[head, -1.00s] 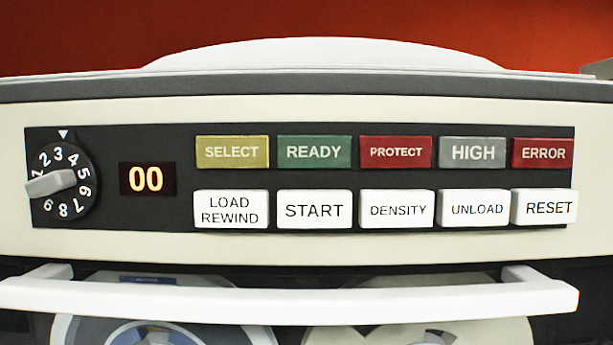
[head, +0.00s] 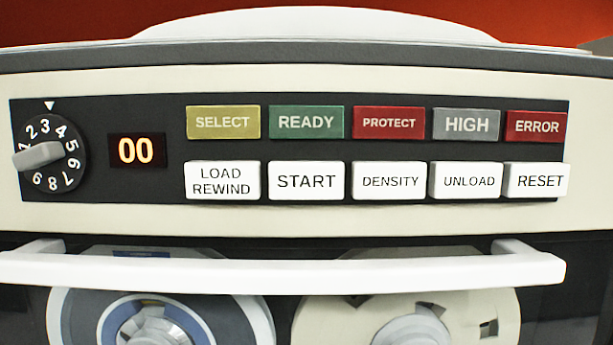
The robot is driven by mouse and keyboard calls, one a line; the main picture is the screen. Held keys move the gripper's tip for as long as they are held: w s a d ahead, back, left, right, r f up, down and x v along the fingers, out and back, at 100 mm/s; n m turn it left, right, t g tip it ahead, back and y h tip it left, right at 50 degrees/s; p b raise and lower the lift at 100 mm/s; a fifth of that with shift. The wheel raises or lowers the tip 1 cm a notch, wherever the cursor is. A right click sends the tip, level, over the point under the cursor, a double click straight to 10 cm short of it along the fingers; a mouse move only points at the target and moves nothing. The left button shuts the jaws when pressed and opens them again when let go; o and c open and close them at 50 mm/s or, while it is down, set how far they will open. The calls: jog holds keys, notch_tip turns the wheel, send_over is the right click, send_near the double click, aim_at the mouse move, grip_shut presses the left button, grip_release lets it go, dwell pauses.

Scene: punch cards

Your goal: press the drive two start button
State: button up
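A white START button (head: 306,181) sits in the lower row of a dark control panel (head: 90,112) on a cream tape drive. LOAD REWIND (head: 222,181) is to its left and DENSITY (head: 389,181) to its right. UNLOAD (head: 465,181) and RESET (head: 537,181) follow further right. A green READY light (head: 306,122) is directly above START. No drive number label shows in this view. My gripper is not in view, and nothing is seen touching the buttons.
A numbered dial (head: 48,156) and an orange 00 display (head: 136,151) are at the panel's left. A white handle bar (head: 290,273) sticks out below the panel, in front of two tape reels (head: 160,322) (head: 470,310). The space before the buttons looks clear.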

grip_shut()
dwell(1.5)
